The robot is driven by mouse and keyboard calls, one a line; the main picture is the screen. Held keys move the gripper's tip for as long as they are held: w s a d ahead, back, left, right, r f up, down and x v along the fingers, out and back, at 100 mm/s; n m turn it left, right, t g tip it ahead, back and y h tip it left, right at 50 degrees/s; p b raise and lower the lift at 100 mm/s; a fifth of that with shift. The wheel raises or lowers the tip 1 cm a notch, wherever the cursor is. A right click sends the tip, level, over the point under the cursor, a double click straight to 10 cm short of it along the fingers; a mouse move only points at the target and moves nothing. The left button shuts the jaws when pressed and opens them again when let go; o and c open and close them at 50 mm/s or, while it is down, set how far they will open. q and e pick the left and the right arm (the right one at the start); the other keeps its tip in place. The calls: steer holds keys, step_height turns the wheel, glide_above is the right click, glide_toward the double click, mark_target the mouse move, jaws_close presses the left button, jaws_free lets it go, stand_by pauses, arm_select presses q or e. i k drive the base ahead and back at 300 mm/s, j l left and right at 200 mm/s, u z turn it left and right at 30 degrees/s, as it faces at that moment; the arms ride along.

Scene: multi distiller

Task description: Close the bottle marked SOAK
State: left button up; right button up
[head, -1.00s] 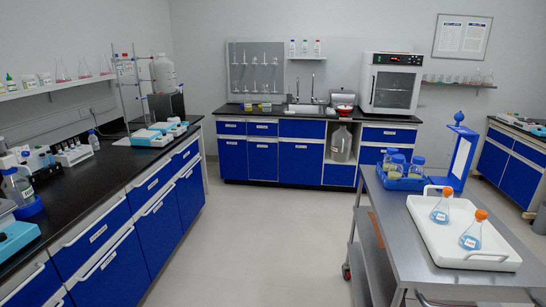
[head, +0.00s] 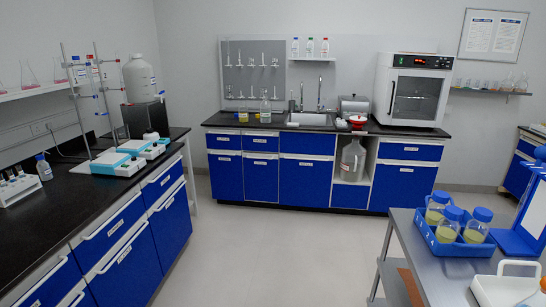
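I cannot read the word SOAK on any bottle from here. On the back counter, left of the sink, stand a clear bottle (head: 265,110) and a smaller vessel with yellow contents (head: 243,115). A small bottle with a dark cap (head: 43,167) stands on the left bench. Several blue-capped bottles (head: 448,224) with yellowish contents stand in a blue rack (head: 446,246) on the steel cart at right. A large clear bottle (head: 353,160) sits in the open cabinet bay. Neither of my grippers shows in the head view.
The black left bench (head: 75,213) holds hotplate stirrers (head: 110,163) and clamp stands. An oven (head: 413,95) stands on the back counter at right. The floor (head: 270,255) between bench and cart is clear.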

mark_target(243, 109)
steer(key=i+l, duration=0.1)
steer(key=i, duration=3.65)
steer(key=j+u, duration=0.1)
steer(key=u, duration=0.15)
